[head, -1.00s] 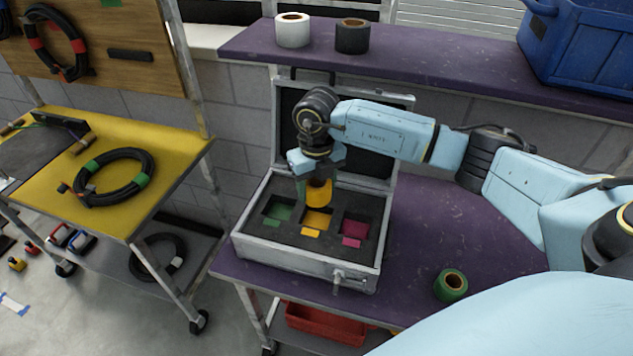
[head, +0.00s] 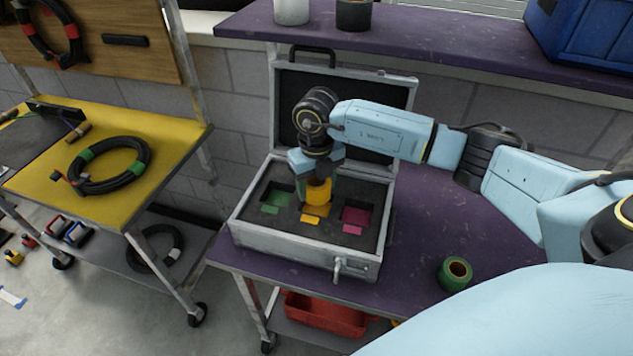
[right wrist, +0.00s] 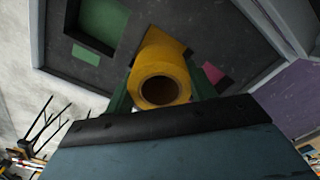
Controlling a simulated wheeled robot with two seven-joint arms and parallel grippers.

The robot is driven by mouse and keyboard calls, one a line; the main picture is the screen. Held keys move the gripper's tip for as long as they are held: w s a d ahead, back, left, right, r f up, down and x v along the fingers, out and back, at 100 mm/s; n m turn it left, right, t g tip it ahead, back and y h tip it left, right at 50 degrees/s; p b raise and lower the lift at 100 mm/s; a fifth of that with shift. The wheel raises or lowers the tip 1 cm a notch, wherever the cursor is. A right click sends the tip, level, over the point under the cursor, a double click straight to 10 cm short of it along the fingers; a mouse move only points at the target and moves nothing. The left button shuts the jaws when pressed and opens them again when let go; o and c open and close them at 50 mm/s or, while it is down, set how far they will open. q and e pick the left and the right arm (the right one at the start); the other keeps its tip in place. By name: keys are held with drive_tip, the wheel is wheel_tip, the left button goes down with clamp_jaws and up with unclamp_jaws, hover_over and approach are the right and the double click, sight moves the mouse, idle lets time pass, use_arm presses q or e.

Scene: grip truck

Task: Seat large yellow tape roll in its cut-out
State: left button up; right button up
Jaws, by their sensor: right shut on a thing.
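The yellow tape roll (head: 318,192) is held by my right gripper (head: 313,182) just above the middle, yellow-floored cut-out (head: 313,212) of the open case. In the right wrist view the roll (right wrist: 160,85) sits between the two green-looking fingers of my gripper (right wrist: 160,92), and its round end with the hole faces the camera. The roll covers much of the yellow cut-out, so I cannot tell whether its lower edge has entered it. The case (head: 300,255) stands on the purple bench. My left gripper is not in view.
A green cut-out (head: 277,197) lies left and a magenta one (head: 356,216) right of the middle one. A green tape roll (head: 455,273) stands on the bench to the right. The open lid rises behind. A shelf above holds a white roll (head: 291,10) and a black roll (head: 354,13).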

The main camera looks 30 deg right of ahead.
drive_tip(key=shift+f+b, duration=1.2)
drive_tip(key=shift+f, duration=0.6)
drive_tip(key=o, duration=1)
drive_tip(key=shift+o, duration=0.6)
drive_tip(key=r, duration=0.1)
drive_tip(key=w+r, duration=0.1)
drive_tip(key=r, duration=0.1)
drive_tip(key=shift+d+r, duration=0.15)
wheel_tip(320, 180, up, 10)
drive_tip(key=s, duration=0.1)
